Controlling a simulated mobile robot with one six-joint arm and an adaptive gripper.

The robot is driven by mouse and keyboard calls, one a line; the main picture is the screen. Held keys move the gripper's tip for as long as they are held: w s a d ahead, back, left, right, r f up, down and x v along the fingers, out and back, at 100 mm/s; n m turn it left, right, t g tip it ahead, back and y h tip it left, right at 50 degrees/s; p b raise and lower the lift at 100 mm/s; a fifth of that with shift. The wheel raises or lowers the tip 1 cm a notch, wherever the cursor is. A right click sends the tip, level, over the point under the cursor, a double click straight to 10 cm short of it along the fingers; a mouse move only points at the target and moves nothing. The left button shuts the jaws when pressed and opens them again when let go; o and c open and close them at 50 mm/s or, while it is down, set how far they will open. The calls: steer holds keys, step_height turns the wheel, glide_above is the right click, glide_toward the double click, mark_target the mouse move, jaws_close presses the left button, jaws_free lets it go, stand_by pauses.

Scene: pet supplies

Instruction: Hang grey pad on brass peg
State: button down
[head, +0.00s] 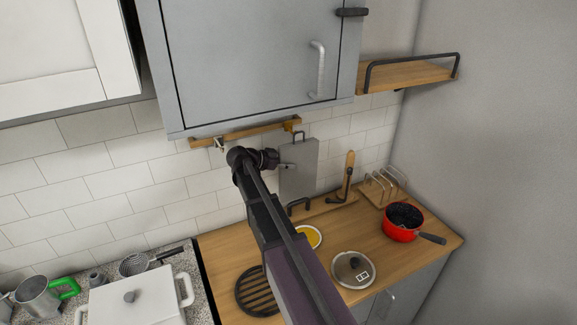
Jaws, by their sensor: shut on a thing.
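The grey pad (303,168) is a flat upright rectangle with a dark loop (298,135) at its top. It is in front of the tiled wall in the head view. My gripper (287,166) is at the pad's left edge and shut on it; the fingertips are small and partly dark. The brass peg (289,127) is on the wooden rail (250,131) under the grey cabinet. The loop is close below and right of the peg; I cannot tell whether it is around it or only in front of it.
A silver hook (219,144) is on the rail's left part. The grey cabinet (255,60) overhangs the rail. Below are a red pot (401,234), a glass lid (353,269), a toast rack (384,187) and a black trivet (256,292). A shelf (405,76) is at right.

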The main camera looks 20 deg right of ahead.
steer(key=shift+w+f+b, duration=0.2)
steer(key=shift+w, duration=0.55)
steer(key=shift+w+f+b, duration=0.15)
steer(key=shift+w, duration=0.55)
steer(key=shift+w+f+b, duration=0.2)
steer(key=shift+w, duration=0.55)
steer(key=shift+c, duration=1)
jaws_free()
